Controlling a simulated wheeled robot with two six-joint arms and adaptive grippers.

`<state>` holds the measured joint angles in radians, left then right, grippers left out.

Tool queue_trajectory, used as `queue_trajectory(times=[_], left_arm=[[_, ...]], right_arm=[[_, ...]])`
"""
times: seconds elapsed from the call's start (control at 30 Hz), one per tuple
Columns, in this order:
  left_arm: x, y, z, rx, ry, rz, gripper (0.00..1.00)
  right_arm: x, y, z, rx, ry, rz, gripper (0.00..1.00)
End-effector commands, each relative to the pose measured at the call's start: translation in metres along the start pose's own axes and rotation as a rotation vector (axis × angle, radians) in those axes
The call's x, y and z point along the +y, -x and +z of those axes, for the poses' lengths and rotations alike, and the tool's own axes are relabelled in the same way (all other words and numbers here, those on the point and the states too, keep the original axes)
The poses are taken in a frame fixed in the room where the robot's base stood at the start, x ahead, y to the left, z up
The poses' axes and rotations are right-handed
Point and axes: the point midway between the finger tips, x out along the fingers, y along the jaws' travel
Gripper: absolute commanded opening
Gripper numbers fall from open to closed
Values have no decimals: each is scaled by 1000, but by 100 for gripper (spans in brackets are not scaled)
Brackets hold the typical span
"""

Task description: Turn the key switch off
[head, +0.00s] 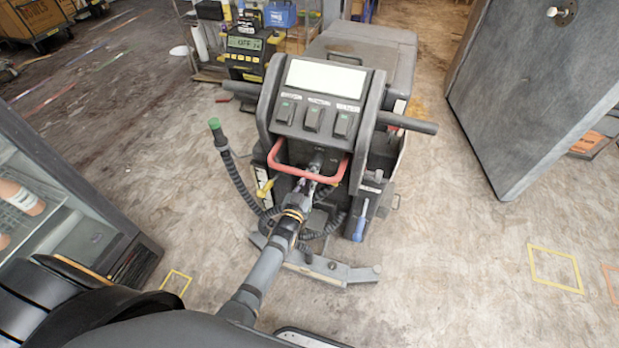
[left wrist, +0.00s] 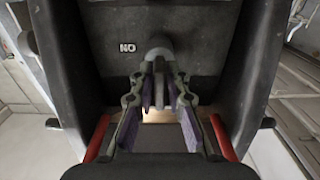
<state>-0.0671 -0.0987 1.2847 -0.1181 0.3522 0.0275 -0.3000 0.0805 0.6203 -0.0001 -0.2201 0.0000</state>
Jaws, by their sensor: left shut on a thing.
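The key switch (head: 317,160) is a small grey knob on the front of a dark floor-cleaning machine (head: 318,110), below its panel and inside the red handle. It shows in the left wrist view as a rounded grey knob (left wrist: 159,44) beside a small label reading "NO". My left gripper (head: 311,175) reaches in through the red handle (head: 277,158). In the left wrist view its fingers (left wrist: 159,88) are closed on the knob, partly hiding it. The key's turned position cannot be told. My right gripper is not in view.
The red handle surrounds my left gripper closely. A black hose with a green end (head: 216,128) hangs left of the machine, and a blue-handled tool (head: 360,225) hangs right. A glass-fronted cabinet (head: 60,190) stands left, a large grey door (head: 530,90) right. Floor between is clear.

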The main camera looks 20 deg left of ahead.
Motion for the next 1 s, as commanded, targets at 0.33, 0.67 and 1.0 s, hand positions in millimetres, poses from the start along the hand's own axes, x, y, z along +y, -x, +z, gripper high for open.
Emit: queue_trajectory(times=[0.33,0.67,1.0], left_arm=[[0,1,2,-4,1,0,20],[0,0,1,-1,0,0,32],[0,53,2,-5,1,-1,32]], right_arm=[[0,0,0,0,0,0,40],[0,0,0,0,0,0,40],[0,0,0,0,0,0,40]])
